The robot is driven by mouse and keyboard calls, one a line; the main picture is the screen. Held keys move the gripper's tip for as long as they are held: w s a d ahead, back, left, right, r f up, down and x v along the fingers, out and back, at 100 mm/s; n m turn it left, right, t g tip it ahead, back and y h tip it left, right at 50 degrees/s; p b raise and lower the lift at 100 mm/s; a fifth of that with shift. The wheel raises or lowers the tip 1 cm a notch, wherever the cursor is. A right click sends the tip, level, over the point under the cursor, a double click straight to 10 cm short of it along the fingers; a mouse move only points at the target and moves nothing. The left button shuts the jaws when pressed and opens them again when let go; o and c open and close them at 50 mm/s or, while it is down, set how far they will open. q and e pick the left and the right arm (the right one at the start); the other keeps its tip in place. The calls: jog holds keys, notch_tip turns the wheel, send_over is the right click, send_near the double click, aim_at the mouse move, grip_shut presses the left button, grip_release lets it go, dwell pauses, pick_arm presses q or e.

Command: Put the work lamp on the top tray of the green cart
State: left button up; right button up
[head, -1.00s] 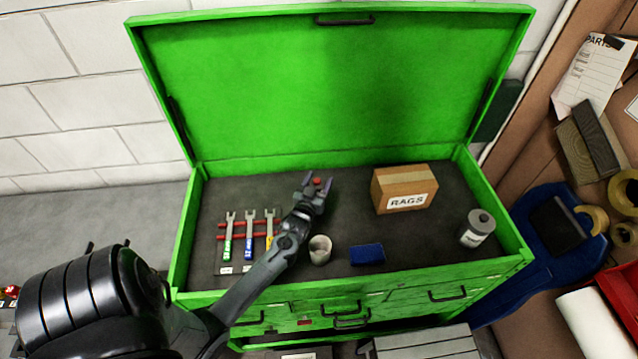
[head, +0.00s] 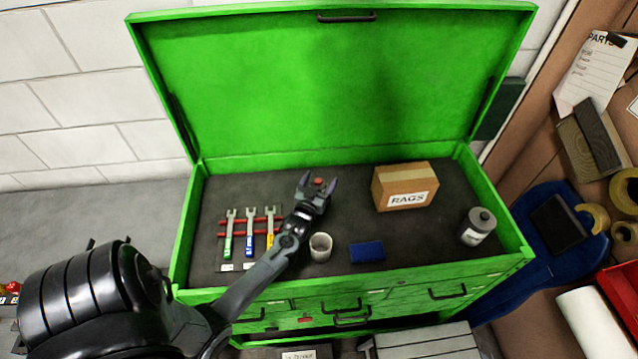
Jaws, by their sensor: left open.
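The green cart (head: 187,230) stands with its lid raised, and its dark top tray (head: 340,200) is open to view. My left gripper (head: 318,184) is over the back middle of the tray, its two fingers spread apart. A small red thing (head: 318,182) shows between or just beyond the fingers; I cannot tell what it belongs to, as the gripper hides the rest. I cannot make out a work lamp for certain. My right gripper is out of view.
On the tray are several wrenches (head: 250,232) in a red rack, a pale cup (head: 320,246), a blue block (head: 367,252), a RAGS box (head: 404,187) and a grey canister (head: 478,226). The raised lid (head: 330,85) closes off the back. Bare tray lies around the box.

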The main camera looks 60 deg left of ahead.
pick_arm(q)
jog(key=shift+r, duration=0.2)
jog(key=b+v, duration=0.1)
jog(key=v, duration=1.1)
